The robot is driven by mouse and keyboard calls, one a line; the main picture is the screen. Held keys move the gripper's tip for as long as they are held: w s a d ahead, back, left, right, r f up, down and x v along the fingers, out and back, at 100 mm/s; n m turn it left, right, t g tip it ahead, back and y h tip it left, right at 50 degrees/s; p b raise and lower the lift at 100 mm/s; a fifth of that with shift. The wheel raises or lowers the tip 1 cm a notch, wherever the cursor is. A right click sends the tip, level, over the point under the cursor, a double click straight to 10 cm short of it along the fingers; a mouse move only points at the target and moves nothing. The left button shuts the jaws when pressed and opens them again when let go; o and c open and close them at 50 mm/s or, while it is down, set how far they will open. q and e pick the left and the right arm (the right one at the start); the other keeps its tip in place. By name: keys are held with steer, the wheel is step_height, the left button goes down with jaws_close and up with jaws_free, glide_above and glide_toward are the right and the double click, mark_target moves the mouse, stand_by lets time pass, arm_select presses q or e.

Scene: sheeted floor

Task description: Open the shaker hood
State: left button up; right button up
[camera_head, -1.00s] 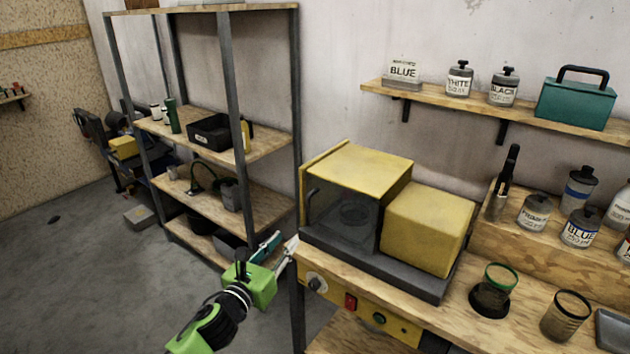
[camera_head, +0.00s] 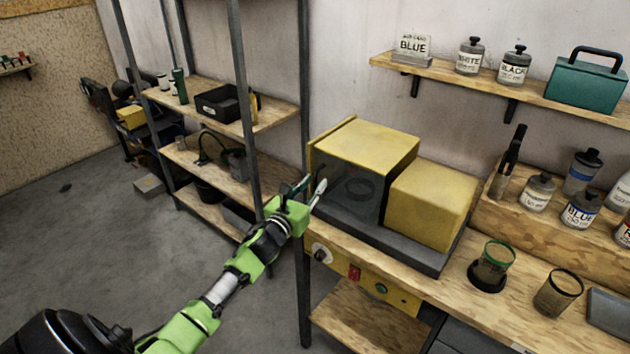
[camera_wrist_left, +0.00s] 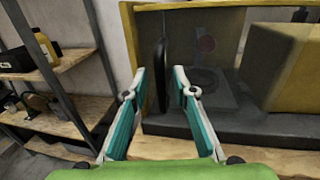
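The shaker is a yellow box on a dark base on the bench, with a dark see-through hood (camera_head: 352,190) on its front-left side. In the left wrist view the hood panel (camera_wrist_left: 222,50) shows a round platform behind it. A black upright handle (camera_wrist_left: 161,75) stands at the hood's left side. My left gripper (camera_head: 312,188) is at the hood's left edge; in the left wrist view its fingers (camera_wrist_left: 160,80) are apart, with the handle between or just beyond their tips. I cannot tell whether they touch it. My right gripper is not in view.
A metal-framed shelf (camera_head: 262,165) stands close to the left of my left arm. A control panel (camera_head: 365,280) is on the bench front below the shaker. A green-rimmed cup (camera_head: 494,262) and a dark-rimmed cup (camera_head: 556,293) stand to the right.

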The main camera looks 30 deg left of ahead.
arm_select(q)
steer(key=shift+w, duration=0.7)
steer(key=shift+c, duration=0.3)
jaws_close()
steer(key=s+d+b, duration=0.1)
steer(key=d, duration=1.9)
steer(key=shift+s+d, duration=0.35)
